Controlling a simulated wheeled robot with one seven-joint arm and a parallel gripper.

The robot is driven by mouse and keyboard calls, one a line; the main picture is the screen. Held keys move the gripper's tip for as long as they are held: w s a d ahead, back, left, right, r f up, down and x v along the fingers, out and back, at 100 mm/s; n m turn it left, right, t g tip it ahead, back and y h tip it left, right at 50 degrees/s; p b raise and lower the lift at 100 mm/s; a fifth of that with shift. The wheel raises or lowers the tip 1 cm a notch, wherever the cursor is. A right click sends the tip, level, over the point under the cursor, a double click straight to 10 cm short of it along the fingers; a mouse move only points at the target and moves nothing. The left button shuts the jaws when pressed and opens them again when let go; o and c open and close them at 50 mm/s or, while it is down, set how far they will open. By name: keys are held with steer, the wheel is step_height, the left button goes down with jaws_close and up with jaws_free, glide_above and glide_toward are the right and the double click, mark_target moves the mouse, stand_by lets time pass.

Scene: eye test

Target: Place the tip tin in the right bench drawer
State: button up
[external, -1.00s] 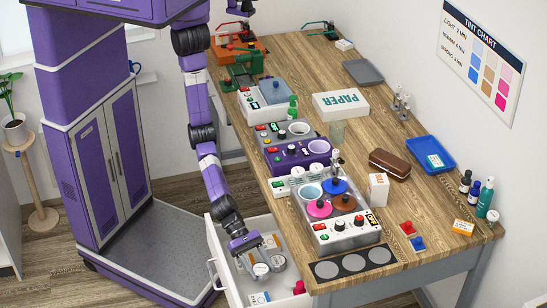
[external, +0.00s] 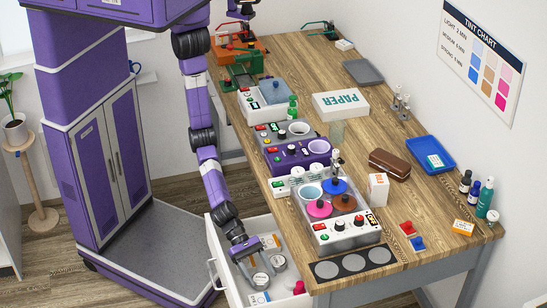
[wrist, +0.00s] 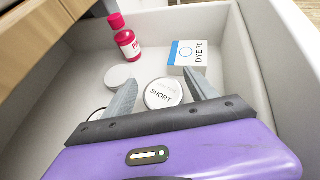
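My gripper (external: 250,262) reaches down into the pulled-out white bench drawer (external: 213,240) at the near end of the bench. In the wrist view my gripper (wrist: 160,80) is open, with a round white-lidded tin (wrist: 165,94) between its fingers. The lid reads SHORT below smaller text I cannot read; I take it as the tip tin. Narrow gaps show on both sides of it, and it appears to rest on the drawer floor (wrist: 215,95). It also shows below my gripper in the external view (external: 261,280).
In the drawer are a plain pale round lid (wrist: 118,75), a red bottle (wrist: 127,42) and a DYE 70 box (wrist: 188,57). Part of another round thing shows by the left finger. The bench top (external: 390,290) stands directly right of the drawer.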

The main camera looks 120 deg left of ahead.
steer(key=shift+o, duration=0.5)
steer(key=shift+r, duration=0.25)
steer(key=p+v, duration=0.2)
steer(key=v, duration=1)
steer(key=shift+r, duration=0.35)
